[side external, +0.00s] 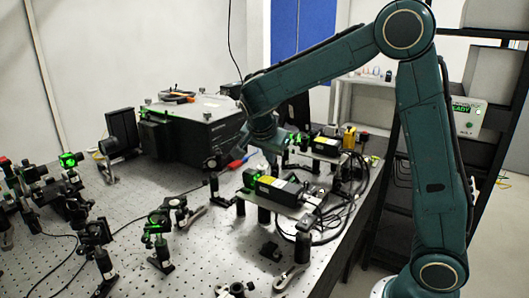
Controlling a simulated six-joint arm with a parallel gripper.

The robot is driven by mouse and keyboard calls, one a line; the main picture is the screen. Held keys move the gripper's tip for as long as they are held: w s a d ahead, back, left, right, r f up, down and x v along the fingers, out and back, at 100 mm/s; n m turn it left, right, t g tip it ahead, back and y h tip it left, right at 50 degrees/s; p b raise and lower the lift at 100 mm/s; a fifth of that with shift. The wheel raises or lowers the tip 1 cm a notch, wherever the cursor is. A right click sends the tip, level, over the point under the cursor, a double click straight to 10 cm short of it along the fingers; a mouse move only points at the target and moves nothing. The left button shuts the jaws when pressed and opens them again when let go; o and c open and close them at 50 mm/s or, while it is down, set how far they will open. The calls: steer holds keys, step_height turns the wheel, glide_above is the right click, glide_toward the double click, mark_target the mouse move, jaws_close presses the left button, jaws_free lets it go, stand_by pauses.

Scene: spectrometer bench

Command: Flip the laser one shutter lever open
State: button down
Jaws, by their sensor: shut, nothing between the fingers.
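Two black lasers with yellow labels stand on raised plates right of centre: a front laser (281,190) and a rear laser (326,145). I cannot tell which is laser one. A green-lit part (250,178) sits at the left end of the front laser, and another (295,138) near the rear laser. The shutter levers are too small to make out. My gripper (241,141) is small and dark below my wrist, beside the black spectrometer box, behind and above the front laser's left end. It is shut and empty. Any contact with a lever cannot be told.
The large black box (190,130) stands behind, with tools on top. Optic mounts (158,225) stand at the front and left. Cables (335,220) loop beside the lasers. Bare perforated table (205,265) shows in front.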

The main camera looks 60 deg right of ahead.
steer(key=shift+s+f, duration=0.1)
steer(key=shift+f, duration=0.15)
steer(key=shift+a+r, duration=0.1)
steer(key=shift+a, duration=0.3)
steer(key=shift+r, duration=0.1)
steer(key=d+r+v, duration=0.1)
steer(key=v, duration=1.2)
steer(key=shift+d+r, duration=0.2)
steer(key=shift+r, duration=0.2)
steer(key=s+n+t+y, duration=0.3)
steer(key=s+n, duration=0.6)
steer(key=s, duration=0.1)
steer(key=s+a+f+n+y, duration=0.1)
steer(key=s+a+f+n, duration=0.2)
steer(key=s, duration=0.3)
steer(key=s+a+f+n+y, duration=0.2)
steer(key=s+f+n, duration=0.2)
steer(key=s+n, duration=0.1)
steer(key=shift+s+a+f+t+y, duration=0.3)
steer(key=shift+s+a+f, duration=0.05)
steer(key=shift+s+a, duration=0.05)
